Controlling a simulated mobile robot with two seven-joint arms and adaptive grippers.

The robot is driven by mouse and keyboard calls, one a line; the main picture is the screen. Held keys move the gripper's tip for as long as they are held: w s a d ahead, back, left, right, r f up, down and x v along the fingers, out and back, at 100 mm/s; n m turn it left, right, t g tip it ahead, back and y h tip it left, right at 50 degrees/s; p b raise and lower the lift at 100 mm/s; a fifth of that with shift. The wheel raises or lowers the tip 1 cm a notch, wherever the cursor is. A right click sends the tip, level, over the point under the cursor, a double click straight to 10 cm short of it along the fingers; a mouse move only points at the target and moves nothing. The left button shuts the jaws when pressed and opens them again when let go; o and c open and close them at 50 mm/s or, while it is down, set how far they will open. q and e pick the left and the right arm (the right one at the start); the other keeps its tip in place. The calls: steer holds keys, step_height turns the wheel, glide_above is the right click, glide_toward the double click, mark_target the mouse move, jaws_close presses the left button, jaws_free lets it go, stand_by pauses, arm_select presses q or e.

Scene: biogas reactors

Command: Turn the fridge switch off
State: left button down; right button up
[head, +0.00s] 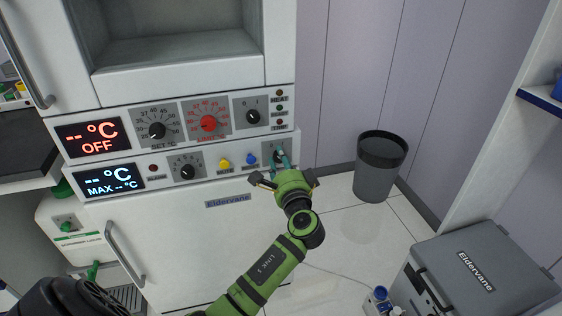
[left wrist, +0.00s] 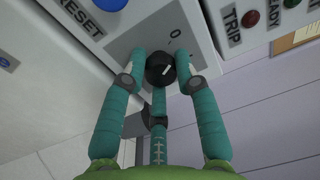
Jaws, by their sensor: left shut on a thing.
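The fridge switch is a small black rotary knob (left wrist: 160,69) with a white pointer mark, on a grey plate (left wrist: 120,58) with a "0" printed above it. In the left wrist view, the mark slants toward the upper right. My left gripper (left wrist: 160,72) has its teal fingers closed around the knob. In the head view, my left gripper (head: 278,163) is at the right end of the lower control panel and mostly hides the knob. The fridge (head: 185,240) is white with a closed door. Its lower display (head: 103,181) reads "-- °C MAX -- °C". My right gripper is not seen.
The upper display (head: 92,138) reads "-- °C OFF". Yellow (head: 225,163) and blue (head: 251,158) buttons sit left of my gripper. A dark bin (head: 378,175) stands at the wall. Floor between is mostly clear.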

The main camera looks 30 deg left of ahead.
arm_select(q)
steer(key=shift+a+r, duration=0.1)
steer(key=shift+a, duration=0.1)
steer(key=c, duration=0.9)
jaws_free()
steer(key=shift+s, duration=0.1)
steer(key=shift+c, duration=0.2)
steer(key=shift+d, duration=0.1)
steer(key=shift+s+d, duration=0.15)
steer(key=shift+d, duration=0.05)
steer(key=v, duration=1.1)
steer(key=shift+s+d, duration=0.1)
steer(key=shift+d, duration=0.05)
